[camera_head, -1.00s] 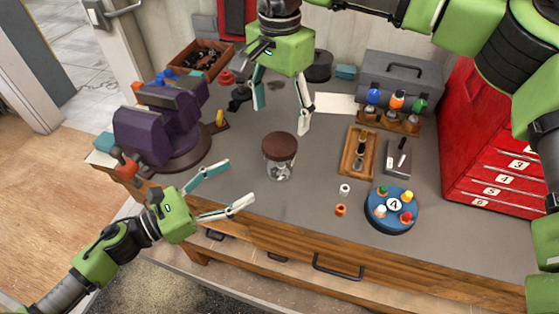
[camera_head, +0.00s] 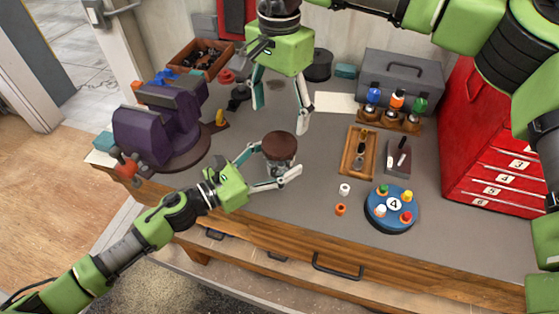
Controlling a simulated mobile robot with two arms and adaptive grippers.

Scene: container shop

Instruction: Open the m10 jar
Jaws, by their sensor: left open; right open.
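A glass jar with a brown lid (camera_head: 280,146) stands upright in the middle of the grey workbench; small items show dimly through its glass. Any label on it cannot be read. My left gripper (camera_head: 270,168) is open, with its two fingers on either side of the jar's body, one behind it to the left and one in front. I cannot tell whether the fingers touch the glass. My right gripper (camera_head: 281,118) is open and empty, pointing down above and just behind the jar, with its fingers spread. The lid is on the jar.
A purple vise (camera_head: 160,125) stands at the left. A wooden tray (camera_head: 358,152), a blue round holder (camera_head: 392,222) and small white and orange (camera_head: 341,209) pieces lie to the right. A grey toolbox (camera_head: 402,75) and red drawer cabinet (camera_head: 490,150) stand beyond.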

